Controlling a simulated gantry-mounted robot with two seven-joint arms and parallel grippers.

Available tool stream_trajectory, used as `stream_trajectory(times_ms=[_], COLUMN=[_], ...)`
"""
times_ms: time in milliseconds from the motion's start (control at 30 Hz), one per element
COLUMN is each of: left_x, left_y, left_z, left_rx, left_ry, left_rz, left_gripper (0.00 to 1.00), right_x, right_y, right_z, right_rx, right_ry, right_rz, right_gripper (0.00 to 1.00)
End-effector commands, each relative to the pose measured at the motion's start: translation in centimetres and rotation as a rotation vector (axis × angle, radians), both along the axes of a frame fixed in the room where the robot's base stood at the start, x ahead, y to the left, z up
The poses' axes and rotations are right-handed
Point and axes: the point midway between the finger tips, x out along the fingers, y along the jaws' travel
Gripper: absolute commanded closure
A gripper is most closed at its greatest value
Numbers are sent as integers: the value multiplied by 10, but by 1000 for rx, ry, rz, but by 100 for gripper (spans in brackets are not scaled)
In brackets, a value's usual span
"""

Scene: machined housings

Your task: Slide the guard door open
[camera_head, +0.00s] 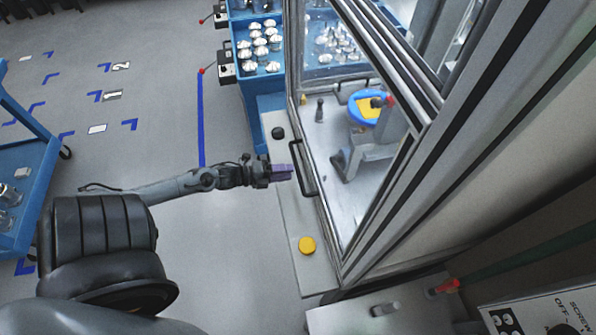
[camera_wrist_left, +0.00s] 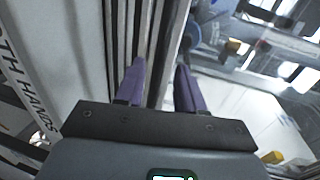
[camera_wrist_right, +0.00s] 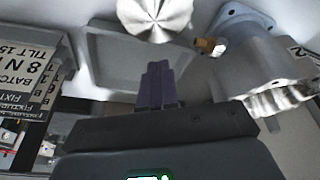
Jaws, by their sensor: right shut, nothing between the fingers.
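The guard door is a glazed panel in a metal frame (camera_head: 325,215) on the machine enclosure in the head view. A dark bar handle (camera_head: 303,181) stands on its near edge. My left gripper (camera_head: 288,172) reaches in from the left, its purple fingers just left of the handle. In the left wrist view the left gripper's fingers (camera_wrist_left: 160,85) are apart, with vertical frame strips seen beyond the gap; whether the handle lies between them I cannot tell. My right gripper (camera_wrist_right: 158,85) shows only in its own wrist view, fingers together and empty, before a grey tray (camera_wrist_right: 115,60).
A yellow button (camera_head: 307,245) and a dark knob (camera_head: 278,133) are on the ledge beside the door. A blue rack of metal parts (camera_head: 245,90) stands behind. A blue cart (camera_head: 40,190) is at the left. Behind the glass is a blue-and-yellow round piece (camera_head: 367,107).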

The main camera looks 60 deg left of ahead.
Motion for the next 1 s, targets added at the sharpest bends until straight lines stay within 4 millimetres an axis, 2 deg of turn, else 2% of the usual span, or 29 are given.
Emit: stream_trajectory(times_ms=[100, 300, 500, 767, 833, 1000], left_x=[18, 36, 44, 45, 44, 44], left_y=[-5, -10, -13, -14, -14, -14], left_z=[-3, -8, -10, -10, -10, -10], left_rx=[-2, -2, -1, -1, -1, -1], left_ry=[-3, -1, 0, 0, 0, 0], left_rz=[0, 1, 0, 0, 0, 0], left_gripper=[62, 62, 62, 62, 68, 94], right_x=[1, 1, 1, 1, 1, 1], right_y=[1, 2, 2, 2, 1, 0], right_z=[0, 0, 0, 0, 0, -1], right_rx=[3, 8, 8, 6, 4, -2], right_ry=[-2, -3, -3, -2, -2, -2], right_rz=[-2, -5, -5, -3, -2, 1], right_gripper=[100, 100, 100, 100, 100, 100])
